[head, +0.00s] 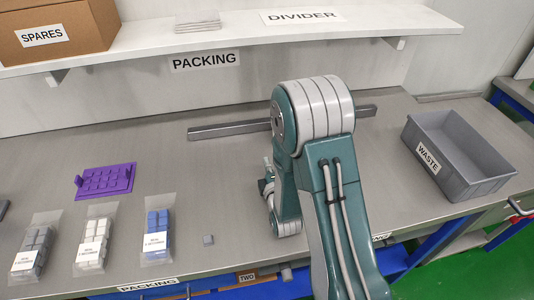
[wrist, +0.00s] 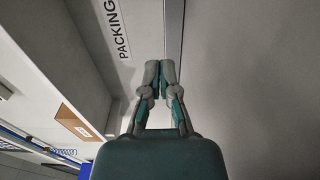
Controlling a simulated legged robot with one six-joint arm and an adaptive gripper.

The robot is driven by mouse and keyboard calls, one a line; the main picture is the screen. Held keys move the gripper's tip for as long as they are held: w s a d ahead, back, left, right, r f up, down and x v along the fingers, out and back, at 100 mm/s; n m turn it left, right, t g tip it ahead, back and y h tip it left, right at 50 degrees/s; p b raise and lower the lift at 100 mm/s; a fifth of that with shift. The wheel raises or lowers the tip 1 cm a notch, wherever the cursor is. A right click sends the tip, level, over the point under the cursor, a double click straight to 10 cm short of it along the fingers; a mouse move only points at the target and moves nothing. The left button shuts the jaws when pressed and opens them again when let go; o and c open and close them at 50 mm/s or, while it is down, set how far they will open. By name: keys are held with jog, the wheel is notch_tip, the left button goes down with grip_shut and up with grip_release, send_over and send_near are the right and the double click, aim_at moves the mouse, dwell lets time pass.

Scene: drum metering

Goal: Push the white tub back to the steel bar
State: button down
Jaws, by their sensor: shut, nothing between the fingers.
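A grey WASTE bin (head: 470,180) stands on the right of the bench. A shelf (head: 160,50) overhangs the back.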

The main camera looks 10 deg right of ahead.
jog(key=w, duration=0.8)
jog(key=shift+d, duration=0.1)
jog(key=shift+w+d, duration=0.3)
jog(key=shift+d, duration=0.25)
jog(key=shift+w+d, duration=0.3)
jog(key=shift+d, duration=0.2)
jog(key=shift+w+d, duration=0.25)
jog(key=shift+d, duration=0.6)
jog(key=shift+d, duration=0.1)
jog(key=d, duration=0.2)
jog(key=w+d, duration=0.1)
jog(key=d, duration=0.1)
jog(key=shift+w+d, duration=0.1)
jog(key=shift+d, duration=0.05)
